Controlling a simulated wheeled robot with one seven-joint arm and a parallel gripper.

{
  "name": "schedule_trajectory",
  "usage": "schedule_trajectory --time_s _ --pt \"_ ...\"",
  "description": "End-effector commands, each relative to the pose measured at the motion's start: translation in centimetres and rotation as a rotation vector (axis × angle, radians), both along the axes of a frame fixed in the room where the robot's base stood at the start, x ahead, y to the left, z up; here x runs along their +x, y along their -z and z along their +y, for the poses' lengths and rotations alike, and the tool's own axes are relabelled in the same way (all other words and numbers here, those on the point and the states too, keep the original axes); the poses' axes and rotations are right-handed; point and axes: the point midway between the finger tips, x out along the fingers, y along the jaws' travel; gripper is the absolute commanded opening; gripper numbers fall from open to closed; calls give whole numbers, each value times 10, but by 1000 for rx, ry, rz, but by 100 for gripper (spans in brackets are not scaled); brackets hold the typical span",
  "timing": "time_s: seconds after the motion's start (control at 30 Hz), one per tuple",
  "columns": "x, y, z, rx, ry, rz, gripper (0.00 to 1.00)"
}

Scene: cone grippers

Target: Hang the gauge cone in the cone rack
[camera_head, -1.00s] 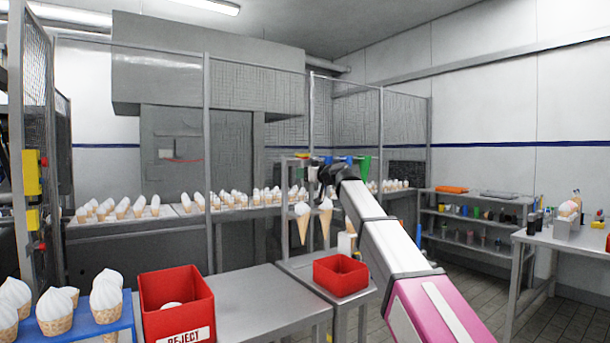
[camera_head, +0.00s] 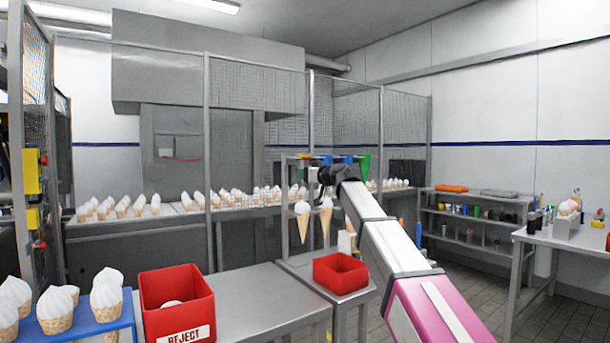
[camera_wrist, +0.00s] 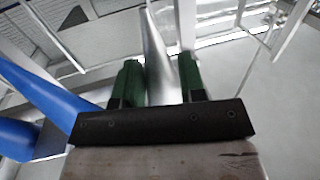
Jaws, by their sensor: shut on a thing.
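My gripper (camera_wrist: 160,78) has green fingers and is shut on a grey, shiny, tapering metal piece, which looks like the gauge cone (camera_wrist: 157,50). In the head view the gripper and the gauge cone are mostly hidden behind my black wrist. The wrist is at a grey metal frame that looks like the cone rack (camera_head: 290,162). Coloured cones hang along its top bar, among them a green cone (camera_head: 364,164) and a blue cone (camera_head: 347,160). A large blue tapering piece (camera_wrist: 40,95) lies left of my fingers in the wrist view. Whether the gauge cone touches the rack cannot be told.
Two ice cream cones (camera_head: 303,222) hang below the rack's bar. A red bin (camera_head: 340,273) stands on the bench in front, and a red reject bin (camera_head: 176,303) stands further left. Mesh fencing and a conveyor of cones are behind. The steel table (camera_head: 250,293) has free room.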

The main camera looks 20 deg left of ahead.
Motion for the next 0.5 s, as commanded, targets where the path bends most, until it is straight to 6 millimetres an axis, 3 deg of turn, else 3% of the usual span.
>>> schedule_trajectory --time_s 0.5 --pt "0 4 0 0 0 0 17"
